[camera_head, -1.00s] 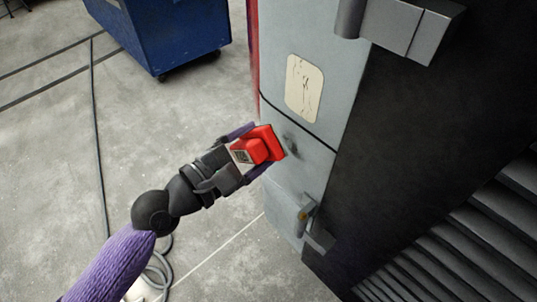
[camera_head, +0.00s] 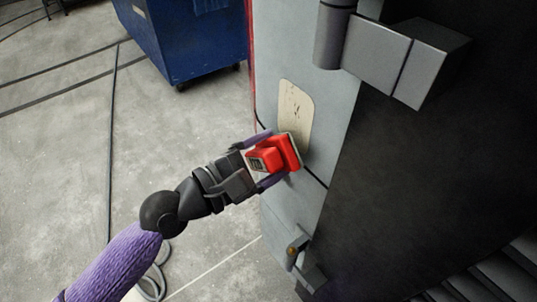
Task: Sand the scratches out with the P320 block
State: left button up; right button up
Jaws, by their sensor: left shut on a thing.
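A red sanding block (camera_head: 284,155) is held in my left gripper (camera_head: 272,160), whose fingers are shut on it. A label shows on the block's near side, but I cannot read its grit. The block is at the lower end of a cream patch (camera_head: 296,108) on the grey panel (camera_head: 290,215). I cannot tell whether the block touches the patch. Dark scratch lines show on the upper part of the patch; the block hides its lower part. My right gripper is out of view.
A grey hinge-like bracket (camera_head: 385,55) juts out above and right of the patch. A small latch (camera_head: 297,250) sticks out low on the panel. A blue wheeled bin (camera_head: 190,40) stands at the back left. A cable (camera_head: 112,140) lies on the open concrete floor.

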pick_arm(q)
jog(key=shift+w+d, duration=0.15)
jog(key=shift+d, duration=0.1)
jog(key=shift+w+d+p, duration=0.3)
jog(key=shift+w+d, duration=0.15)
jog(key=shift+d, duration=0.15)
dwell(0.4)
